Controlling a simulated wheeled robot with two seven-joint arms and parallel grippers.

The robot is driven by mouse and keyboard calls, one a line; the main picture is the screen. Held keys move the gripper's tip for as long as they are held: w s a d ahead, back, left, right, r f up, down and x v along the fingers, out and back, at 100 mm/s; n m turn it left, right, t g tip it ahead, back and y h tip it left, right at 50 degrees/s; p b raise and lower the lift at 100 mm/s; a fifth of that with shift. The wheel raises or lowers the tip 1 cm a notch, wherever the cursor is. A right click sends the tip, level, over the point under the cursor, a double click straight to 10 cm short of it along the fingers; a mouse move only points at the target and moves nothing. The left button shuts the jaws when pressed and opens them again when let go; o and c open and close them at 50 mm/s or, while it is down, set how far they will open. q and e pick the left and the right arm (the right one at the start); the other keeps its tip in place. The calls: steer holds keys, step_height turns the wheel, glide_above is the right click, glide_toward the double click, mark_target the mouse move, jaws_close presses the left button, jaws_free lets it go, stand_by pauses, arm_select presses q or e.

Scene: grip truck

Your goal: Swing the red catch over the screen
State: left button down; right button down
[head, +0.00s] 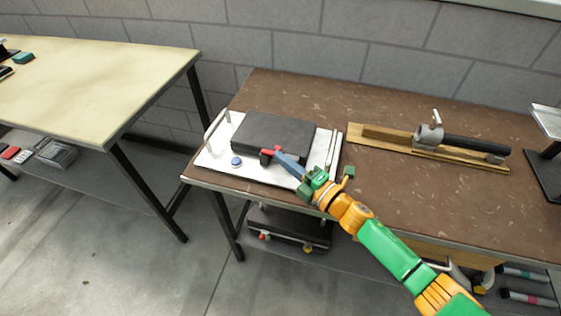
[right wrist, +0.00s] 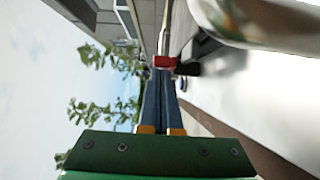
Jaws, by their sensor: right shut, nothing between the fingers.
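The red catch (head: 266,152) sits at the front edge of a dark grey slab, which seems to be the screen (head: 272,132), lying on a white board (head: 255,172). My right gripper (head: 278,153) reaches in from the lower right, its long blue fingers shut and empty. Its tips are right at the catch and partly hide it. In the right wrist view the red catch (right wrist: 165,62) with a black part beside it shows at the fingertips (right wrist: 160,72); whether they touch cannot be told. My left gripper is not in view.
A blue round knob (head: 236,161) is on the board, left of the catch. A wooden plank with a metal clamp and black bar (head: 475,146) lies to the right on the brown table (head: 400,205). A beige table (head: 95,85) stands at left.

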mark_target(290, 155)
steer(key=shift+w+d, duration=0.15)
steer(key=shift+w, duration=0.05)
steer(key=shift+w+d+b, duration=0.3)
steer(key=shift+w+b, duration=0.1)
steer(key=shift+w, duration=0.15)
steer(key=shift+w+d+b, duration=0.3)
steer(key=shift+w+b, duration=0.1)
steer(key=shift+w, duration=0.1)
steer(key=shift+w+d, duration=0.15)
steer(key=shift+w, duration=0.45)
steer(key=v, duration=0.7)
